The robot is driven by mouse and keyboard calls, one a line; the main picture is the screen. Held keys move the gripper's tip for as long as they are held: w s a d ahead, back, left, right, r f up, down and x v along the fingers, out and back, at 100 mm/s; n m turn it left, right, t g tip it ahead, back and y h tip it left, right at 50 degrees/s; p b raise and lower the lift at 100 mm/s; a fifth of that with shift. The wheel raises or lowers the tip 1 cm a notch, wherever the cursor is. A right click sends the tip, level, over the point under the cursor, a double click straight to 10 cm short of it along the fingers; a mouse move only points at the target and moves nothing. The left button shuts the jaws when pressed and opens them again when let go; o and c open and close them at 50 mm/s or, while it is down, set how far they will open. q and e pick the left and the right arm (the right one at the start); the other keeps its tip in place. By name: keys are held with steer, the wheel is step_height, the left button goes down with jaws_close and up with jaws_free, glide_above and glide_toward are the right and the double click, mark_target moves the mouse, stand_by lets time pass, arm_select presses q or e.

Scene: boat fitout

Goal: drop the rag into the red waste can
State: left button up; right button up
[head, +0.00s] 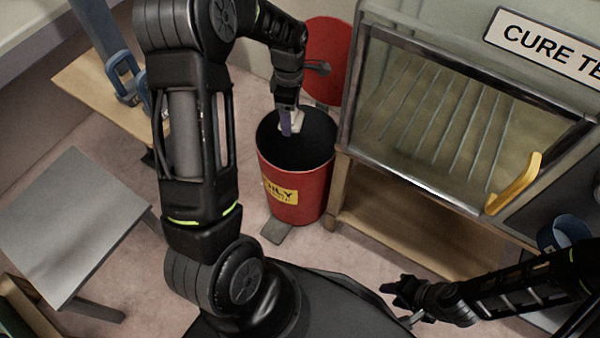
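The red waste can (312,196) stands on the floor at the picture's middle, with a yellow label on its front. Its round red lid (328,52) is raised behind it. My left gripper (290,126) points down at the can's dark mouth. A small pale bundle, seemingly the rag (298,121), shows at its fingertips, partly hidden by the gripper. It is at about the level of the rim; its exact depth is hard to tell. My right gripper (391,294) is at the lower right, away from the can, with its dark fingers apart and nothing visible between them.
A glass-fronted cure cabinet (470,110) with a yellow handle (514,184) stands on a wooden stand right of the can. A grey stool (72,222) and a wooden bench (92,88) with blue-handled items are at left. A blue round object (566,232) is at right.

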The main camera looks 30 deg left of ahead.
arm_select(q)
steer(key=shift+f+b, duration=0.3)
steer(key=shift+f, duration=0.45)
arm_select(e)
steer(key=shift+w+d+f, duration=0.1)
steer(key=shift+f, duration=0.5)
arm_select(q)
steer(key=o, duration=1.4)
steer(key=shift+r, duration=0.1)
step_height(320, 180, up, 8)
steer(key=shift+f+p, duration=0.15)
steer(key=shift+p, duration=0.95)
arm_select(e)
step_height(320, 180, up, 2)
steer(key=shift+r, duration=0.1)
steer(key=shift+s, duration=0.2)
